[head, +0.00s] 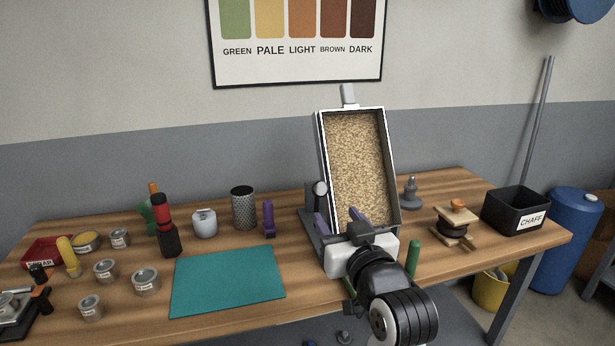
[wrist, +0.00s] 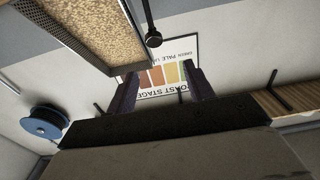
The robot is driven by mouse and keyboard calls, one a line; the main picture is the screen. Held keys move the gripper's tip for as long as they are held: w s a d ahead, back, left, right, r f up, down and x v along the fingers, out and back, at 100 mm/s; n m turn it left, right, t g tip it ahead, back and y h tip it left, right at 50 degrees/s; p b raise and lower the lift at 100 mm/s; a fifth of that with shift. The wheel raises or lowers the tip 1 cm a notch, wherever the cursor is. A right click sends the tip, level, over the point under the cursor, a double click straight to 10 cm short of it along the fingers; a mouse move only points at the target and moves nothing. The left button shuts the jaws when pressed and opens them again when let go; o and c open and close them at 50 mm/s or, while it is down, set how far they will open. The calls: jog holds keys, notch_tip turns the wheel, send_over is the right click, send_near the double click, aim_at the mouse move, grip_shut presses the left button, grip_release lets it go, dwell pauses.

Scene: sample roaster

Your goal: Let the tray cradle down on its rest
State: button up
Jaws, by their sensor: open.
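The tray cradle (head: 392,170) stands steeply tilted up at the back of the bench in the head view, its tray full of pale tan beans (head: 355,155). In the wrist view the cradle (wrist: 128,62) fills the upper left. My wrist hides the cradle's lower end and rest.
A teal mat (head: 228,280) lies clear at left front. A mesh cylinder (head: 243,208) and a small purple-handled tool (head: 268,219) stand left of the cradle. A green upright handle (head: 413,258), a wooden stand (head: 455,225) and the chaff bin (head: 515,212) are at right.

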aim_at(321, 189)
jog(key=p+x, duration=0.1)
jog(key=x, duration=0.3)
jog(key=p+x, duration=0.1)
jog(key=x, duration=0.4)
jog(key=d+f+p+x, duration=0.1)
jog(key=x, duration=0.3)
jog(key=shift+w+a, duration=0.1)
jog(key=shift+w, duration=0.25)
grip_shut()
